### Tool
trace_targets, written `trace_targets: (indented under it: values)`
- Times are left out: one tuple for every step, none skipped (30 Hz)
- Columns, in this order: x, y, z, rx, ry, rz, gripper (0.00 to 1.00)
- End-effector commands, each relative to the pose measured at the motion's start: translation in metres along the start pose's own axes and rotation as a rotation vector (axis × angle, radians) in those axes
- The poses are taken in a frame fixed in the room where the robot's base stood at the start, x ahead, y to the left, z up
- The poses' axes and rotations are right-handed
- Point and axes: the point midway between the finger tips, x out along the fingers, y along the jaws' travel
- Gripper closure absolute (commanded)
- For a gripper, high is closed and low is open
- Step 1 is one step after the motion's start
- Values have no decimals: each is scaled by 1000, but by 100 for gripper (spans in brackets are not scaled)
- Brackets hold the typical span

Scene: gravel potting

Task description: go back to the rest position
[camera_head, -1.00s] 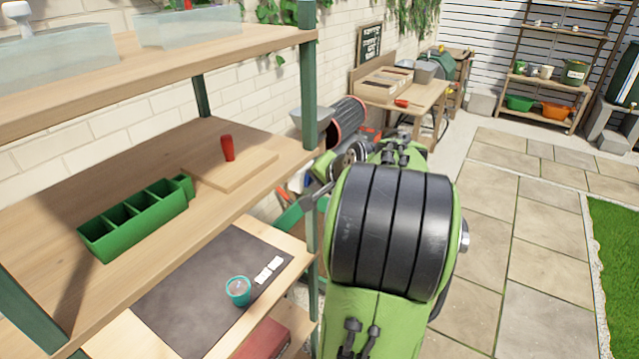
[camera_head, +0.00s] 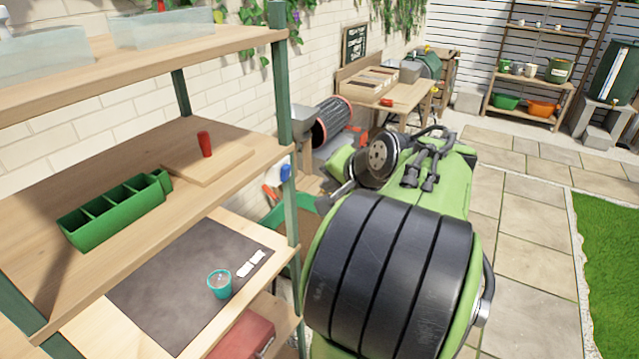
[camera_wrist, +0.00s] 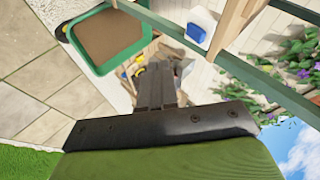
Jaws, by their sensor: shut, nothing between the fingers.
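My gripper (camera_wrist: 157,88) shows in the wrist view with its dark fingers shut together and nothing between them. The wrist view looks tilted, with paving on the left and sky at lower right. In the head view my green and black arm fills the lower middle, to the right of the shelf, and the gripper's fingers cannot be made out there. A teal pot (camera_head: 220,284) with brown contents stands on a dark mat (camera_head: 165,300) on the lower shelf board, apart from my arm.
The wooden shelf (camera_head: 262,152) with green posts stands close left of my arm. It holds a green compartment tray (camera_head: 118,212) and a red-handled tool (camera_head: 205,145). A green-rimmed box (camera_wrist: 146,40) is near the gripper. Paving (camera_head: 520,240) at right is clear.

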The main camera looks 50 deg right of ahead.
Motion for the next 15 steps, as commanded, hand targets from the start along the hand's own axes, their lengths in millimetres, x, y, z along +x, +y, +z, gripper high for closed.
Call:
trace_targets:
  values:
    - [-5,0,0,-1,0,-1,100]
    - [-6,0,0,-1,0,0,100]
    - [-8,0,0,-1,-1,0,100]
    - [-8,0,1,-1,-1,0,100]
    - [-8,1,1,-1,-1,0,100]
    - [-8,1,1,0,-2,0,100]
    - [-8,1,1,0,-2,0,100]
    - [-8,1,1,0,-2,0,100]
    - [-8,1,1,0,-2,0,100]
    - [-8,1,1,0,-2,0,100]
    - [-8,1,1,0,-2,0,100]
    - [-8,1,1,-1,-2,0,100]
    - [-7,-1,2,-6,-5,0,100]
    - [-7,-4,6,-18,-11,0,100]
    - [-5,-10,16,-47,-26,0,100]
